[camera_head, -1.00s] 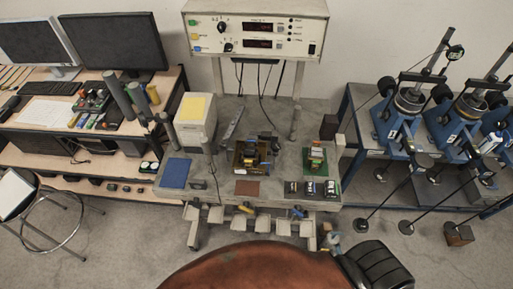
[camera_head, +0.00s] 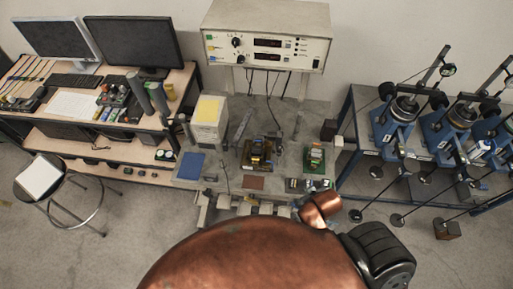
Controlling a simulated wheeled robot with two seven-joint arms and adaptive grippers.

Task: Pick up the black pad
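I cannot clearly make out a black pad. A row of small dark pieces with pale markings (camera_head: 308,185) lies at the front right edge of the grey workbench (camera_head: 226,181); which of them, if any, is the pad is too small to tell. A blue pad (camera_head: 189,166) lies at the bench's left. A brown pad (camera_head: 253,183) lies at the front middle. A green board (camera_head: 314,160) carrying parts stands at the right. Neither of my grippers shows; a copper-coloured part of mine covers the area in front of the bench.
A large instrument (camera_head: 267,46) stands above the back of the bench. A pale box with a yellow top (camera_head: 208,115) and a brown-framed device (camera_head: 257,153) stand on it. A wooden desk with monitors (camera_head: 133,43) is left; blue machines (camera_head: 388,128) are right. A stool (camera_head: 40,176) stands front left.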

